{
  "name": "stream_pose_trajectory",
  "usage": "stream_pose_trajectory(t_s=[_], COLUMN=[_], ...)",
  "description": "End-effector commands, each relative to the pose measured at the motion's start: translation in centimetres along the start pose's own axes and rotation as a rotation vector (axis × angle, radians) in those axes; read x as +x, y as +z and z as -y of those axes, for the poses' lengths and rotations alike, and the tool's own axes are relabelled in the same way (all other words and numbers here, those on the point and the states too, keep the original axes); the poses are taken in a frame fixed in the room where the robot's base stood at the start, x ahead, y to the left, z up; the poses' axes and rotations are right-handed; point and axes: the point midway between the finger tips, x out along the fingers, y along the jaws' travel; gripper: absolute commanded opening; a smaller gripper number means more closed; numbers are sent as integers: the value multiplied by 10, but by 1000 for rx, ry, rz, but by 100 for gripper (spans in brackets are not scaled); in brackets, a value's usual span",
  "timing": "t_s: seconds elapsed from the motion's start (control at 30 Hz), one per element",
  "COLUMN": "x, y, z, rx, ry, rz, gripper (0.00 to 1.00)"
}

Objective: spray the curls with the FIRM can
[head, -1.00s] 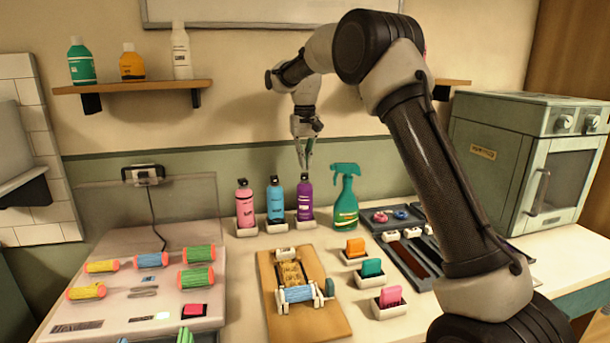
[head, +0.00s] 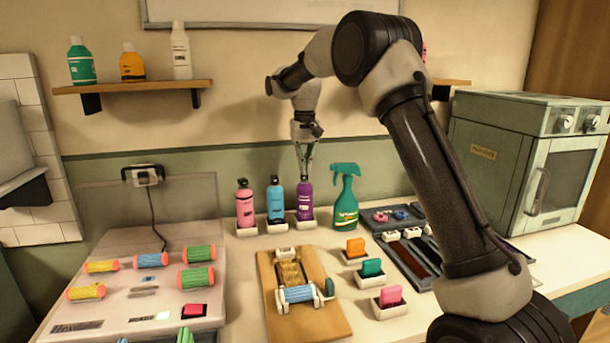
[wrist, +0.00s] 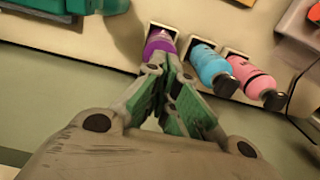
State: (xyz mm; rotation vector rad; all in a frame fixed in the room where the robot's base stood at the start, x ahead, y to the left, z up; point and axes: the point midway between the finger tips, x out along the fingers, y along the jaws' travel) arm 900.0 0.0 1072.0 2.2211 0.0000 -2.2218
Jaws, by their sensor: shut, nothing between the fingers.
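Three cans stand upright in white holders on the counter in the head view: pink (head: 245,205), blue (head: 275,203) and purple (head: 304,203). Their lettering is too small to read, so I cannot tell which is FIRM. My gripper (head: 304,176) points down, shut and empty, with its fingertips at the top of the purple can. In the wrist view the shut fingertips (wrist: 172,62) overlap the purple can (wrist: 161,43); whether they touch its top is unclear. Golden curls (head: 290,273) lie on a wooden board (head: 335,322), behind a blue roller (head: 297,294).
A green spray bottle (head: 346,205) stands close right of the purple can. Small holders with orange, teal and pink pieces (head: 390,297) stand right of the board. A pale roller base (head: 130,300) is left. A green cabinet (head: 490,165) stands at the right.

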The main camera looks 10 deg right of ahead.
Motion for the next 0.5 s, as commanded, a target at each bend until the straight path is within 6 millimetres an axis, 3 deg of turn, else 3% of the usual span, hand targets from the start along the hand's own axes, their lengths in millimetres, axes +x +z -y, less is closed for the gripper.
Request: stream_pose_trajectory(t_s=[0.5], x=[7], y=[0], z=[0], rx=[0], ry=[0], rz=[-1], gripper=[0])
